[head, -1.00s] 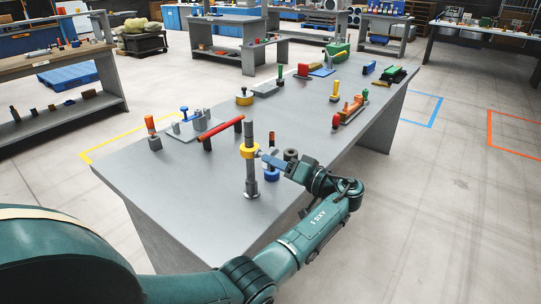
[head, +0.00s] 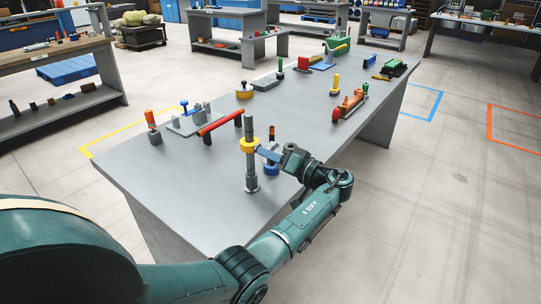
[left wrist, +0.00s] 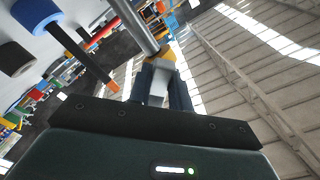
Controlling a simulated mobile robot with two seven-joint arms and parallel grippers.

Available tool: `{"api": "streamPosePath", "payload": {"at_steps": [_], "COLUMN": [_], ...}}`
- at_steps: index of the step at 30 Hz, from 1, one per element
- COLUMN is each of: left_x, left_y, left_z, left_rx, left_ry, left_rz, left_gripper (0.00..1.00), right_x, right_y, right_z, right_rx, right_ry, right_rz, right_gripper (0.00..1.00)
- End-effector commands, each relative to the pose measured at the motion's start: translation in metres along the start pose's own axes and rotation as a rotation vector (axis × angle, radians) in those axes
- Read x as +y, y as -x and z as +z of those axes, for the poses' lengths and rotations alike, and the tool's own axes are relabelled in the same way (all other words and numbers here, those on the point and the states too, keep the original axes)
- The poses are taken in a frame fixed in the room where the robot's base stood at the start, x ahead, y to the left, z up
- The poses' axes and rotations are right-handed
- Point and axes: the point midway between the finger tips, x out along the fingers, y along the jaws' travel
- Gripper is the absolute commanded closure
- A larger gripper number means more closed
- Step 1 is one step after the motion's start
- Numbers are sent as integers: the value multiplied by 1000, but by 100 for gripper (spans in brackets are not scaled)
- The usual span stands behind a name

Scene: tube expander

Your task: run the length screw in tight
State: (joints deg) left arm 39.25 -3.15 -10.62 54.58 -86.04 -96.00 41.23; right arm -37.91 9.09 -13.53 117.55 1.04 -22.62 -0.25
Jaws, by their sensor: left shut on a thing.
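A tall grey post (head: 251,178) stands upright near the front edge of the grey bench, with a yellow collar (head: 249,147) around its upper part. I take the collar to be the length screw, but its thread is hidden. My left gripper (head: 262,154) reaches in from the right and is shut on the yellow collar. In the left wrist view the yellow collar (left wrist: 172,55) sits at the fingertips of my left gripper (left wrist: 166,70), and the post (left wrist: 135,24) runs up past it. My right gripper is out of view.
A red bar on legs (head: 221,124) and a grey plate with a blue-topped part (head: 184,120) lie to the left. Coloured tools stand farther back. The bench's front left is clear.

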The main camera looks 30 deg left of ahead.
Motion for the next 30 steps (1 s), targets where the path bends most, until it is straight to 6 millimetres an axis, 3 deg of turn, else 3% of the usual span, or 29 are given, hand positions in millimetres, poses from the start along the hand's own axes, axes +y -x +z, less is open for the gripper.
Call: {"api": "streamPosePath", "payload": {"at_steps": [14,30], "left_x": [-1,-4], "left_y": [0,0], "left_z": [-1,-3], "left_rx": [1,2], "left_ry": [-87,-522], "left_rz": [0,-2], "left_gripper": [100,100], "right_x": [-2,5], "right_y": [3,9], "right_z": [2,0], "right_rx": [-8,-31], "right_ry": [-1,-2], "right_rz": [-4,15], "right_gripper": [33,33]}}
